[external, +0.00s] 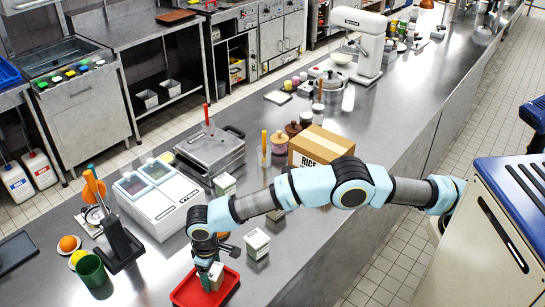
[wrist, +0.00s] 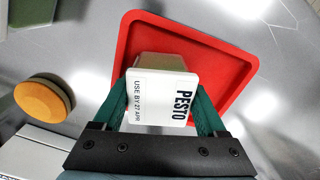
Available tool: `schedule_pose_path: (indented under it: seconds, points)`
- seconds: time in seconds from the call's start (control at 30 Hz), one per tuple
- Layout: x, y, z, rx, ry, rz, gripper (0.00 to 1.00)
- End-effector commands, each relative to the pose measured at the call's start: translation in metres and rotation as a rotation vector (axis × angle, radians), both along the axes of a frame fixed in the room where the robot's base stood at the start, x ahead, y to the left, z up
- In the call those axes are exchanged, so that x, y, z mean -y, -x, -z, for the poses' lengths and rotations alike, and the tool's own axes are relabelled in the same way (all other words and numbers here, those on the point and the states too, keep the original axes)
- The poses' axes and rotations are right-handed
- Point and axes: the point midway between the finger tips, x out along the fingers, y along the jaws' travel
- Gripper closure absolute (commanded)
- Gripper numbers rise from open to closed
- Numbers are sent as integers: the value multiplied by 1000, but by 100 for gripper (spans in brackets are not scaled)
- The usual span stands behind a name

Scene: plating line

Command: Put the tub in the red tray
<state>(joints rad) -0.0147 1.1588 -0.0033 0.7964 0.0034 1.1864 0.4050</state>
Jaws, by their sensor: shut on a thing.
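The tub (wrist: 160,96) has a white lid reading PESTO and USE BY 27 APR, and a beige body beneath. My gripper (wrist: 160,112) has green fingers on both sides of the tub and is shut on it. The red tray (wrist: 190,27) lies behind the tub in the wrist view. In the external view, my gripper (external: 209,268) holds the tub (external: 217,276) over the red tray (external: 187,293) at the bottom. My fingers partly hide the tub there. I cannot tell whether its base touches the tray floor.
Other similar cartons stand nearby, one (external: 257,244) right of the tray and one (external: 225,185) by the grill press (external: 210,148). A white two-lidded unit (external: 158,200), a black stand (external: 118,245) and a green cup (external: 91,270) stand to the left. A cardboard RICE box (external: 318,147) stands behind my arm.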

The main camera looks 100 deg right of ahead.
Motion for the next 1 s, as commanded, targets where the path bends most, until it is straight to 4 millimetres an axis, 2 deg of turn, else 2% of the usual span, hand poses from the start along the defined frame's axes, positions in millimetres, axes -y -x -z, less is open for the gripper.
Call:
schedule_pose_path:
  seconds: [0.13,0.17,0.23,0.27,0.5,0.63,0.77,1.0]
  points:
    - [0,0,3,0,0,0,93]
    - [0,0,3,0,0,0,23]
    - [0,0,3,0,0,0,16]
    - [0,0,3,0,0,0,13]
    - [0,0,2,0,0,0,13]
    - [0,-1,-6,2,0,0,13]
    - [0,-1,-25,3,0,0,13]
    - [0,-1,-77,4,0,0,13]
